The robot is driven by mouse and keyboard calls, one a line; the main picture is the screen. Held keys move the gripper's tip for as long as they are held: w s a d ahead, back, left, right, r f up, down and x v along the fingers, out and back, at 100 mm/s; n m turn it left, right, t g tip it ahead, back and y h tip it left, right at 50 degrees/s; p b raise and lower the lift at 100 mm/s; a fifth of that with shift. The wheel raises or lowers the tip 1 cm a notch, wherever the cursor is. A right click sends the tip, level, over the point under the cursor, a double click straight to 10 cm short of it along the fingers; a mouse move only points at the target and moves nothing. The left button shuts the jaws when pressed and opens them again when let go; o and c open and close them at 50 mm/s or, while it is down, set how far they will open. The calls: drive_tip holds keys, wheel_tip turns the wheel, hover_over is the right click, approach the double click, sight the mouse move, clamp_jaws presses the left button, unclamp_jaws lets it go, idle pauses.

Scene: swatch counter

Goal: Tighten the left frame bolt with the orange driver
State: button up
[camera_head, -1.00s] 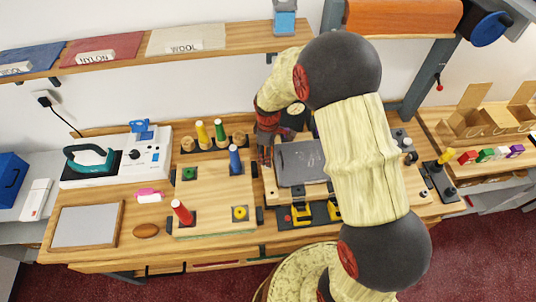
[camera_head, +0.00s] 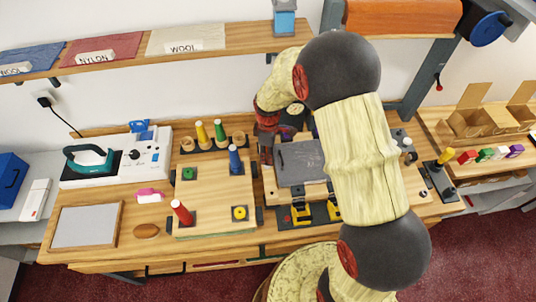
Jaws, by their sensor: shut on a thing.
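My gripper (camera_head: 266,158) is at the left end of a dark slate panel (camera_head: 300,163) set in a pale wooden frame (camera_head: 287,194). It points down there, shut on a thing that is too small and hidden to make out. I cannot pick out the orange driver. The left frame bolt is not visible; the gripper covers that end of the frame. I cannot tell whether the gripped thing touches the frame. My arm hides the right part of the panel.
Left of the gripper, a wooden board (camera_head: 213,205) carries red (camera_head: 181,211) and blue (camera_head: 234,158) handled pieces. Behind it, a rack holds yellow (camera_head: 202,133) and green (camera_head: 219,131) ones. Yellow-and-black pieces (camera_head: 300,213) stand in front of the frame. A shelf (camera_head: 150,58) runs above.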

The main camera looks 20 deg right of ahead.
drive_tip(key=m, duration=0.7)
clamp_jaws()
drive_tip(key=m, duration=0.3)
drive_tip(key=shift+a+m, duration=0.1)
drive_tip(key=shift+m, duration=0.2)
drive_tip(key=m, duration=0.4)
drive_tip(key=o, duration=0.8)
unclamp_jaws()
drive_tip(key=shift+o, duration=0.2)
drive_tip(key=n, duration=0.7)
drive_tip(key=shift+n, duration=0.4)
drive_tip(key=n, duration=0.6)
drive_tip(key=shift+n, duration=0.4)
